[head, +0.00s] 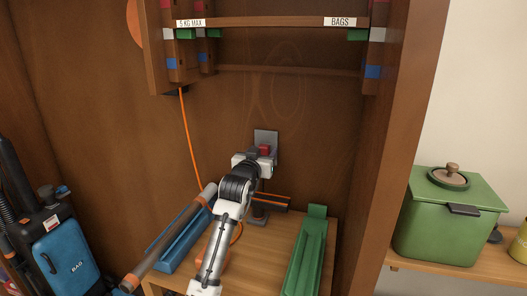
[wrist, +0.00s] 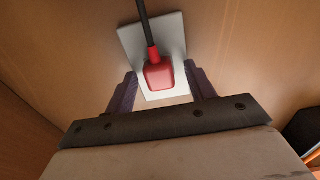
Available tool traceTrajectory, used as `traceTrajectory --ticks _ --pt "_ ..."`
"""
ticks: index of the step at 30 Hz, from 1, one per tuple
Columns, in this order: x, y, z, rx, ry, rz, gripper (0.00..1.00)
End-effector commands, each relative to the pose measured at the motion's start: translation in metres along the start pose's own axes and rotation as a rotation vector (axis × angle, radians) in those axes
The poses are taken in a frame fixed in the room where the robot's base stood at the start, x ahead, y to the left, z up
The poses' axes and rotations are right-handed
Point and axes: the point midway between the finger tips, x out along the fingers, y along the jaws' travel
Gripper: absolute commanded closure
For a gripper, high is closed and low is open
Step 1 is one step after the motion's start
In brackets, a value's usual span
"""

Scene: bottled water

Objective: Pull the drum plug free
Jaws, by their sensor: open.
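The red plug (wrist: 160,75) sits against a pale grey wall plate (wrist: 172,30), with a black cable (wrist: 144,22) leading up from it in the wrist view. In the head view the plug (head: 265,149) shows as a small red block in front of the grey plate (head: 263,136) on the cabinet's back wall. My gripper (wrist: 160,72) is open, with one dark finger on each side of the plug. A gap shows between each finger and the plug. My gripper (head: 261,160) partly hides the plug and plate in the head view.
A blue trough (head: 180,238) and a green trough (head: 305,260) lie on the wooden shelf, either side of my arm. A grey-orange tube (head: 170,240) leans at left. An orange cord (head: 188,130) hangs down the back wall. An upper shelf (head: 270,21) crosses above.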

Motion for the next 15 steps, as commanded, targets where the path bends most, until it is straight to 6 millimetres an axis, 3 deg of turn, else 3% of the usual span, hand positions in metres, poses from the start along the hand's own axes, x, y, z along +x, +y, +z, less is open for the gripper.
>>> traceTrajectory --ticks 6,15 --pt "0.0 0.0004 -0.0001 -0.001 0.0 0.0 0.48" --pt "0.0001 0.0005 0.0001 -0.001 0.0 0.001 0.87"
